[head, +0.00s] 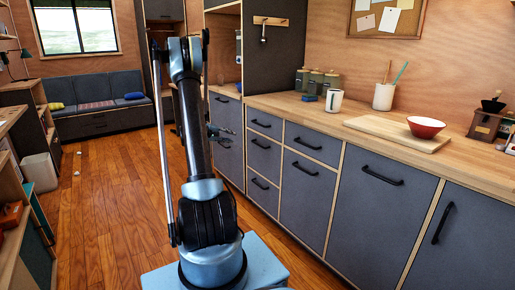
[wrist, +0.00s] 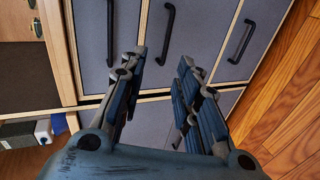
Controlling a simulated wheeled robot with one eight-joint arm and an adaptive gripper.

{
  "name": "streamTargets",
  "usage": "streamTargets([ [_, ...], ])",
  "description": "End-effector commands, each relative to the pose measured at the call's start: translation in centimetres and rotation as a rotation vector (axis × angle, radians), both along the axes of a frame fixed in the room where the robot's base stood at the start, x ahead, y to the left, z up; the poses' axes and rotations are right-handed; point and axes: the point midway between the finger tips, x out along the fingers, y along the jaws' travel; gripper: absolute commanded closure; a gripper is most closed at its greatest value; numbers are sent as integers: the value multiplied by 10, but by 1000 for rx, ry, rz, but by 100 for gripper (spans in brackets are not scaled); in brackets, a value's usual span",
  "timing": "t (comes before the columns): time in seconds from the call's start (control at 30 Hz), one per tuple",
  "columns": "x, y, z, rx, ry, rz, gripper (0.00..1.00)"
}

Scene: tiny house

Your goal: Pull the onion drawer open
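Grey drawer fronts with black bar handles line the counter on the right in the head view, and all look closed. One column has a top drawer (head: 265,122), a middle drawer (head: 264,154) and a bottom drawer (head: 262,188). No label or onion shows, so I cannot tell which is the onion drawer. In the wrist view my gripper (wrist: 162,62) is open and empty. The middle of three handles (wrist: 168,35) lies beyond the fingertips, between them in the picture, apparently untouched.
The wooden countertop (head: 310,111) carries a white mug (head: 334,101), a cutting board (head: 398,134) with a red bowl (head: 426,126), canisters and a blue sponge (head: 309,98). The wooden floor (head: 115,215) left of my arm is mostly clear. A bench sofa (head: 98,93) stands far back.

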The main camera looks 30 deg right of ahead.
Motion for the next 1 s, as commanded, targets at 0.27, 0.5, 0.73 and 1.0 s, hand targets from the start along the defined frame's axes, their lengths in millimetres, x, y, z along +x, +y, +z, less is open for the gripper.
streamTargets([
  [0.27,26,-38,-55,-128,31,-12,70],
  [0.5,33,-53,-83,-192,49,-16,70],
  [0.73,34,-66,-90,-203,53,-19,70],
  [1.0,38,-107,-97,-203,54,-19,70],
])
